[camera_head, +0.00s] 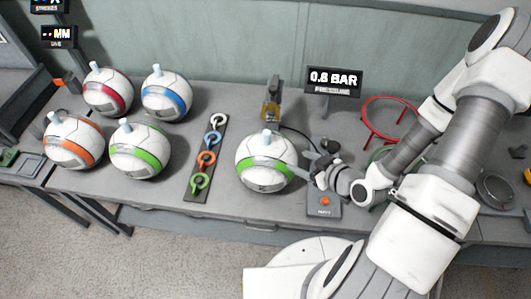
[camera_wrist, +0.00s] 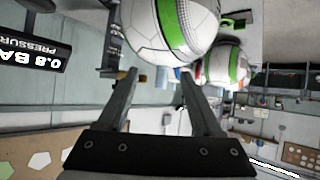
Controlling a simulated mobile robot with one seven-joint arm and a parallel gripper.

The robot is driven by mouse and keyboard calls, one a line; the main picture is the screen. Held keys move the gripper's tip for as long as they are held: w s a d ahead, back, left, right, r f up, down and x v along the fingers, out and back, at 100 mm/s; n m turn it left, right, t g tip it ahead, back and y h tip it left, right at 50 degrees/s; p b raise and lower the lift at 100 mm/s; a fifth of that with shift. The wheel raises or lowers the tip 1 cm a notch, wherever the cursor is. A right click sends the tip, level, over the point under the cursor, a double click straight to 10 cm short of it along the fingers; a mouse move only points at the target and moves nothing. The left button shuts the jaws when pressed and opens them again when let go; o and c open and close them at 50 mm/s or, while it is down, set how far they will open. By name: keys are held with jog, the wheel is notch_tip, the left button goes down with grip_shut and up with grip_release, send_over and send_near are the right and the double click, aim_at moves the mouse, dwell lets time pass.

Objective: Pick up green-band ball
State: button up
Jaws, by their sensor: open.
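Two white balls with a green band show in the head view. One green-band ball (camera_head: 265,162) stands at the table's middle. The other green-band ball (camera_head: 140,150) stands at left among the other balls. My gripper (camera_head: 309,166) is just right of the middle ball, with its fingers pointing toward it. In the wrist view my gripper (camera_wrist: 157,78) is open with nothing between the fingers. The near green-band ball (camera_wrist: 170,22) is at the top, beyond the fingertips; whether they touch it I cannot tell. The other green-band ball (camera_wrist: 222,66) shows farther back.
Red-band (camera_head: 107,92), blue-band (camera_head: 167,95) and orange-band (camera_head: 73,140) balls stand at left. A strip of coloured rings (camera_head: 206,158) lies left of the middle ball. A yellow-grey device (camera_head: 271,105) and a "0.8 BAR" display (camera_head: 334,80) stand behind. A red hoop (camera_head: 390,120) is at right.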

jog(key=a+r+t, duration=0.2)
jog(key=y+b, duration=0.1)
jog(key=b, duration=0.7)
send_near(261, 137)
jog(key=shift+s+m, duration=0.1)
jog(key=shift+m, duration=0.3)
jog(key=w+b, duration=0.1)
jog(key=b, duration=0.1)
jog(key=shift+a+b, duration=0.1)
jog(key=shift+b, duration=0.3)
jog(key=b, duration=0.3)
jog(key=shift+w+a+f+b, duration=0.3)
jog(key=shift+w+a+b, duration=0.05)
jog(key=shift+a, duration=0.05)
jog(key=shift+w+a+f, duration=0.1)
jog(key=shift+w+a, duration=0.45)
jog(key=shift+w, duration=0.05)
jog(key=shift+r+x, duration=0.2)
jog(key=shift+x, duration=2.85)
jog(key=shift+w+d, duration=0.1)
jog(key=shift+w, duration=0.1)
jog(key=shift+c, duration=0.4)
